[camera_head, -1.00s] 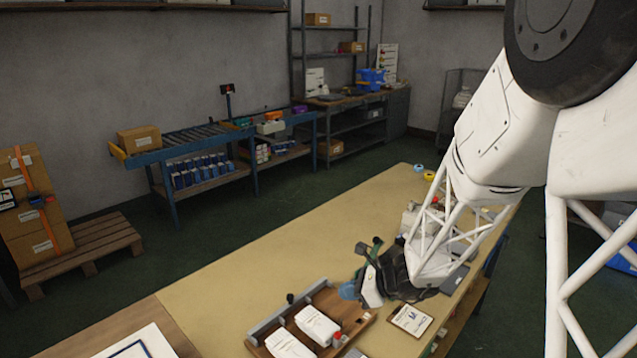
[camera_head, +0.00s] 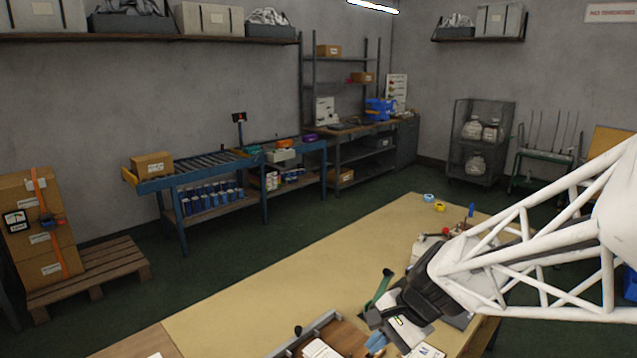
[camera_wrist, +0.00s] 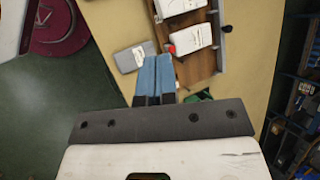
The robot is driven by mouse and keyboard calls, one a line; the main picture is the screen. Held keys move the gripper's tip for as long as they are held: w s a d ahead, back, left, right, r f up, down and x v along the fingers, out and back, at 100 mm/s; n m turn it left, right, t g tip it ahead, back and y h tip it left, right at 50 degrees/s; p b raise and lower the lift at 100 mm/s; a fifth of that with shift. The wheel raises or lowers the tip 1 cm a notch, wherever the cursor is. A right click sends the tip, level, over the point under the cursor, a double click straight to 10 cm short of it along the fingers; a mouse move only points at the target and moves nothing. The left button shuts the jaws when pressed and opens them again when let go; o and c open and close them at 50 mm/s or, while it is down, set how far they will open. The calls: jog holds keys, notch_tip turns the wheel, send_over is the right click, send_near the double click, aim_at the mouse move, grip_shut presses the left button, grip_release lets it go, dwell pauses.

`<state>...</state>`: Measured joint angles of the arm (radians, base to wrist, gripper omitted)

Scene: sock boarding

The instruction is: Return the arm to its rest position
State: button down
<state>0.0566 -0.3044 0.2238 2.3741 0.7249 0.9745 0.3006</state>
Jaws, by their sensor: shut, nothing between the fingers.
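My white lattice arm (camera_head: 530,255) reaches in from the right over the tan table (camera_head: 270,290) in the head view. My gripper (camera_head: 376,343) is low at the bottom of that view, by the right side of a wooden tray (camera_head: 347,338). In the wrist view my gripper's two blue fingers (camera_wrist: 153,78) lie together, shut, with nothing between them. There the tray (camera_wrist: 198,72) carries white blocks, one of them (camera_wrist: 190,40) beside a red knob (camera_wrist: 172,49). The fingertips appear beside the tray's edge; their height above it cannot be told.
A grey piece with a white label (camera_wrist: 134,58) lies left of the fingers. A maroon round object (camera_wrist: 62,27) is at the upper left. Small tape rolls (camera_head: 434,203) sit at the table's far end. The table's middle left is clear.

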jog(key=s+d+r+n+t+h, duration=0.1)
jog(key=s+d+r+n+h, duration=0.2)
jog(key=s, duration=0.3)
jog(key=s+d+r+n+t+h, duration=0.1)
jog(key=s+d+r+n+h, duration=0.2)
jog(key=s+n, duration=0.3)
jog(key=shift+s+d+r+h, duration=0.4)
jog(key=shift+s+d+r, duration=0.25)
jog(key=shift+d+r, duration=0.2)
dwell(0.4)
